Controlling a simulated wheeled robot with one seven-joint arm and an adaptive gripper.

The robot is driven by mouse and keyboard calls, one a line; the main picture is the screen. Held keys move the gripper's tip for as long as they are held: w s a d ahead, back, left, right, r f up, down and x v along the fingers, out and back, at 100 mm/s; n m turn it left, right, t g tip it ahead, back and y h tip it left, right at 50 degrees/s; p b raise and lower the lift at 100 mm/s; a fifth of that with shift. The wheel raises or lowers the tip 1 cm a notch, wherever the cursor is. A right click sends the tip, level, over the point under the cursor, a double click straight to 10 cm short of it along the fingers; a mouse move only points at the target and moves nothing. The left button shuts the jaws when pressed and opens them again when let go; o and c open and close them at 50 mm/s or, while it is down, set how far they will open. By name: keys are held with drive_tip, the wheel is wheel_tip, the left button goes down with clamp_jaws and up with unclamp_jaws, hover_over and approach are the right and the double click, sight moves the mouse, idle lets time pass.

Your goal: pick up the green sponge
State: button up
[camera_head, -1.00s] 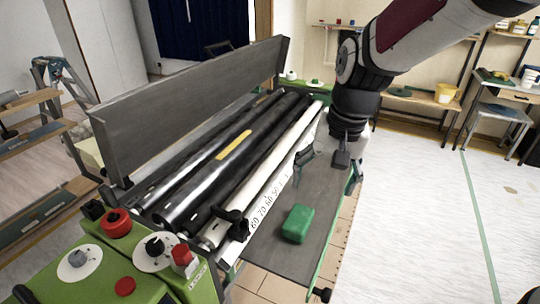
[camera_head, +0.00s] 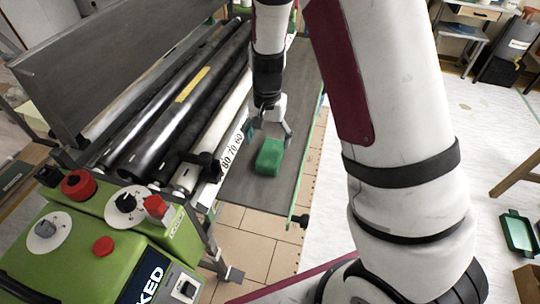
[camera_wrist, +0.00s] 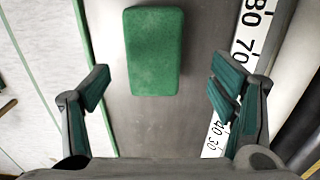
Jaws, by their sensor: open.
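The green sponge (camera_head: 269,157) is a rectangular block lying flat on the grey shelf (camera_head: 240,190) of the wallpaper machine. My gripper (camera_head: 268,131) is just behind the sponge and above the shelf in the head view, with its fingers spread. In the wrist view the sponge (camera_wrist: 153,50) lies beyond the fingertips, roughly centred between them. The open fingers (camera_wrist: 158,88) are apart from it, with bare shelf showing on both sides. Nothing is held.
A numbered white scale (camera_head: 231,150) and several rollers (camera_head: 170,110) run along the left of the shelf. A green control box (camera_head: 100,240) with red knobs stands at the front left. A green tray (camera_head: 519,233) is at the far right.

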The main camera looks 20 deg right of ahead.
sight(271, 151)
drive_tip(key=shift+s+d+f, duration=0.1)
drive_tip(key=shift+d+f, duration=0.1)
drive_tip(key=shift+f, duration=1.45)
drive_tip(key=shift+s+d+f, duration=0.1)
drive_tip(key=shift+d+f, duration=0.05)
drive_tip(key=shift+f, duration=1.5)
drive_tip(key=shift+c, duration=0.5)
drive_tip(key=c, duration=1)
